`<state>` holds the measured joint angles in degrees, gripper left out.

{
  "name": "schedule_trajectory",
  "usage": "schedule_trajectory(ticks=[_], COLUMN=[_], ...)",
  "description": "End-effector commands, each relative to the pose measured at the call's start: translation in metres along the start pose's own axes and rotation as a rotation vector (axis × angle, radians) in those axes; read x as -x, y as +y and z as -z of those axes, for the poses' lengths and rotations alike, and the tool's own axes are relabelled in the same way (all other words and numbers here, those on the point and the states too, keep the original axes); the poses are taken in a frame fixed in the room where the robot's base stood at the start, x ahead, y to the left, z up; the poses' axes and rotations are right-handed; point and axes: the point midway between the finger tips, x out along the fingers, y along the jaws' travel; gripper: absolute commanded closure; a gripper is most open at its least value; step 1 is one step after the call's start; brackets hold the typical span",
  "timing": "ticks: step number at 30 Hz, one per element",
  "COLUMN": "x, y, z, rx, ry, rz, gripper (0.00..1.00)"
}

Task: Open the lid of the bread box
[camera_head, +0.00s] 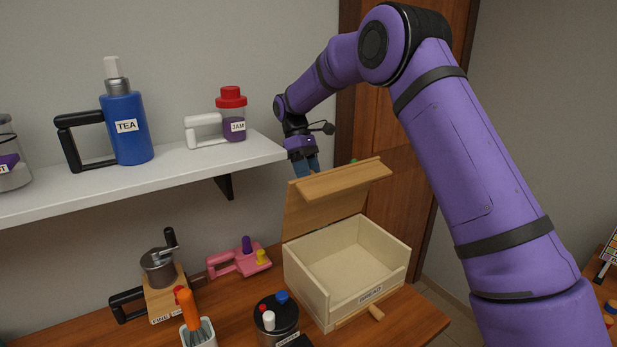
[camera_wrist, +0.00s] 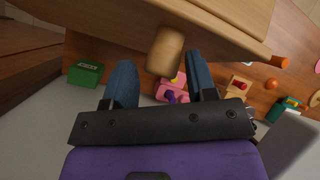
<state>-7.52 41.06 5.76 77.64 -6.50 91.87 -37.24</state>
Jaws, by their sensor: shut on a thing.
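The bread box (camera_head: 318,297) is a pale wooden box with a "BREAD" label on its front, standing on the wooden counter. Its lid (camera_head: 300,210) is raised steeply at the back, so the empty-looking inside shows. My gripper (camera_head: 306,168) is at the raised lid's upper edge, its blue fingers partly hidden behind the lid in the head view. In the wrist view, the fingers of my gripper (camera_wrist: 160,70) are on both sides of a wooden knob (camera_wrist: 165,52) on the lid, shut on it.
A white shelf (camera_head: 250,152) to the left holds a blue tea bottle (camera_head: 126,128) and a jam jar (camera_head: 232,115). On the counter left of the box are a grinder (camera_head: 160,275), a pink handled item (camera_head: 245,262) and a dark round container (camera_head: 277,318). A wooden door stands behind.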

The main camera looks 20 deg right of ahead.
Motion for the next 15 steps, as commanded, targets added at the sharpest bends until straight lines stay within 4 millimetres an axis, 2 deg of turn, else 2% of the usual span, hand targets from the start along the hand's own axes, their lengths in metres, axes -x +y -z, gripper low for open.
schedule_trajectory(ticks=[9,15], x=[0.061,0.083], y=[-0.001,-0.002], z=[0.001,0.001], rx=[-0.001,0.001], ry=[0.003,0.001], rz=[-0.001,0.0], gripper=[0.54,0.54])
